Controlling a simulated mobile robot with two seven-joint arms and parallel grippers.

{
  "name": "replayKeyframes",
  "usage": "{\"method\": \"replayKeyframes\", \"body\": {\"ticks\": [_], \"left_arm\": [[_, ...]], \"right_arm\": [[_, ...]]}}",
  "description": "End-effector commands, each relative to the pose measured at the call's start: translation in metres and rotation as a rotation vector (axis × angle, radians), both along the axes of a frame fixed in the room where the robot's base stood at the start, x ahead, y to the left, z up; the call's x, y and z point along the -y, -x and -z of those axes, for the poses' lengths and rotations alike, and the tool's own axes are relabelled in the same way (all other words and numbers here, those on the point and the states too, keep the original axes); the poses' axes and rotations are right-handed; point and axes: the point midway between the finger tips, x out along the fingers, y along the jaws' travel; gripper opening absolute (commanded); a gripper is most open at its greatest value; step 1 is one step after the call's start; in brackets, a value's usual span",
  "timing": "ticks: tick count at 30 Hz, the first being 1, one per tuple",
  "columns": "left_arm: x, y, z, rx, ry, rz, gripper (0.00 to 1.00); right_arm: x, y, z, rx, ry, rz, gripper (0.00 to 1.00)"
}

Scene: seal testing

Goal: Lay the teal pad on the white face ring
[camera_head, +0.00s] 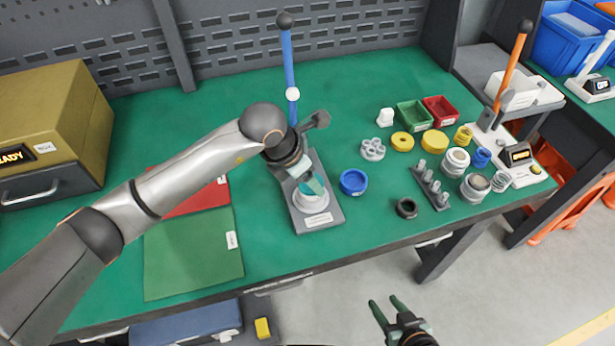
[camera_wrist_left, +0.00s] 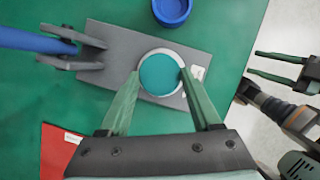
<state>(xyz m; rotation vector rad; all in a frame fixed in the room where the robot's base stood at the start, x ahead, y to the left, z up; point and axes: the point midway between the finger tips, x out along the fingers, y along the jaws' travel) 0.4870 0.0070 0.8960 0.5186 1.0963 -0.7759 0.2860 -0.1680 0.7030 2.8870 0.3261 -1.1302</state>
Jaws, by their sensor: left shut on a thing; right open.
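The teal pad (camera_wrist_left: 166,75) is a flat disc between the fingertips of my left gripper (camera_wrist_left: 159,74), which is shut on its edges. In the head view the teal pad (camera_head: 314,183) shows partly behind my left gripper (camera_head: 310,186). The white face ring (camera_head: 312,205) sits on the grey press base, right under the pad. In the left wrist view the ring's pale rim (camera_wrist_left: 165,51) shows around the pad; whether they touch I cannot tell. My right gripper (camera_head: 388,307) is open and empty, in front of the table; it also shows in the left wrist view (camera_wrist_left: 252,63).
The press has a grey base plate (camera_head: 325,219) and an upright blue lever (camera_head: 289,65). A blue cup (camera_head: 353,181) stands just right of it. Red and green mats (camera_head: 193,255) lie left. Several rings, cups and bins crowd the table's right side.

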Motion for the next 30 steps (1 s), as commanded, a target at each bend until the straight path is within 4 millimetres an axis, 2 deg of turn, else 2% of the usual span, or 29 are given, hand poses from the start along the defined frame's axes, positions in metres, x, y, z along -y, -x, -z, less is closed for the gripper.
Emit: {"method": "replayKeyframes", "body": {"ticks": [13,14,23,30], "left_arm": [[0.0000,0.0000,0.0009,0.000,0.000,0.000,0.11],[0.0000,0.0000,0.0009,0.000,0.000,0.000,0.66],[-0.0001,-0.0001,0.0010,0.000,0.000,0.000,0.99],[-0.0002,0.0000,0.0009,0.000,0.000,0.000,1.00]], "right_arm": [[-0.0001,-0.0004,0.0018,0.001,0.000,0.000,0.50],[-0.0001,-0.0004,0.0018,0.001,0.000,0.000,0.50],[0.0000,-0.0004,0.0020,0.001,0.000,0.000,0.50],[0.0001,-0.0004,0.0018,0.001,0.000,0.000,0.50]]}}
